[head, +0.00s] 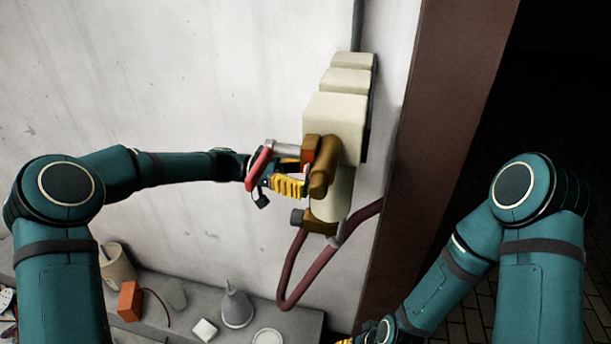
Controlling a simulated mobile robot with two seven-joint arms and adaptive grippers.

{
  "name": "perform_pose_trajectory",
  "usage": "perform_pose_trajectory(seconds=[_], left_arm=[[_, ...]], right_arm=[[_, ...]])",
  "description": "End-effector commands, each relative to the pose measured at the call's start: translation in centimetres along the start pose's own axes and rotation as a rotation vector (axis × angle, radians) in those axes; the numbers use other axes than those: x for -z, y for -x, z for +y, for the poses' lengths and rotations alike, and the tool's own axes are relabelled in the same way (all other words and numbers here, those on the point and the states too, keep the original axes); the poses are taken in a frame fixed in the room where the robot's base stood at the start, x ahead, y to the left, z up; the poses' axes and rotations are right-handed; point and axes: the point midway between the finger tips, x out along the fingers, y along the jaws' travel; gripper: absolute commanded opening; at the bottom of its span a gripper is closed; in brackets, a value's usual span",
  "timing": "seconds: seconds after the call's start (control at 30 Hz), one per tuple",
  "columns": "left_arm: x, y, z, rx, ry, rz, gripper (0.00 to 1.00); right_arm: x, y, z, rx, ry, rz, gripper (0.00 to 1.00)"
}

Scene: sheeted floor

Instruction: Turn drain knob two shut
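A cream wall unit (335,120) carries brass fittings on its lower part. The upper brass fitting (322,180) has a small orange-red part at its left side. A dark knob (297,217) sticks out left from the lower brass fitting (322,222). I cannot tell which one is knob two. My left gripper (291,178) is at the upper fitting, with its yellow ribbed finger just left of the brass and above the dark knob. Its grip is too small and covered to read. My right gripper (347,341) is cut off at the bottom edge, far below the fittings.
A dark red hose (290,268) loops below the fittings. A grey ledge (185,290) holds a cream cylinder (117,265), an orange block (130,301), a grey funnel-shaped object (237,306) and a white block (204,330). A brown post (437,130) stands at the right.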

Motion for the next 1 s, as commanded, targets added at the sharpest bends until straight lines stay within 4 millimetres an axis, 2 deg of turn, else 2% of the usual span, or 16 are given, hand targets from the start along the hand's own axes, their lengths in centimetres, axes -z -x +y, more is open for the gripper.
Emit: perform_pose_trajectory(seconds=[0.23, 0.37, 0.4, 0.43, 0.77, 1.0], left_arm=[[-0.02, -0.04, 0.0, 0.0, 0.0, 0.0, 0.65], [-0.02, -0.03, 0.0, 0.0, 0.0, 0.0, 0.2], [-0.01, -0.03, 0.0, 0.0, 0.0, 0.0, 0.06], [-0.02, -0.03, 0.0, 0.0, 0.0, 0.0, 0.0], [-0.02, -0.05, 0.0, -0.001, 0.028, 0.001, 0.0], [-0.09, -0.06, -0.03, -0.001, 0.153, 0.0, 0.0]], right_arm=[[0.0, 0.0, 0.0, 0.0, 0.0, 0.0, 0.47], [0.0, 0.0, 0.0, 0.0, 0.0, 0.0, 0.47], [0.0, 0.0, 0.0, 0.0, 0.0, 0.0, 0.47], [0.0, 0.0, 0.0, 0.0, 0.0, 0.0, 0.47], [-0.05, -0.14, 0.05, 0.0, 0.0, -0.001, 0.47], [-0.26, -0.58, 0.22, 0.001, 0.002, -0.005, 0.47]])
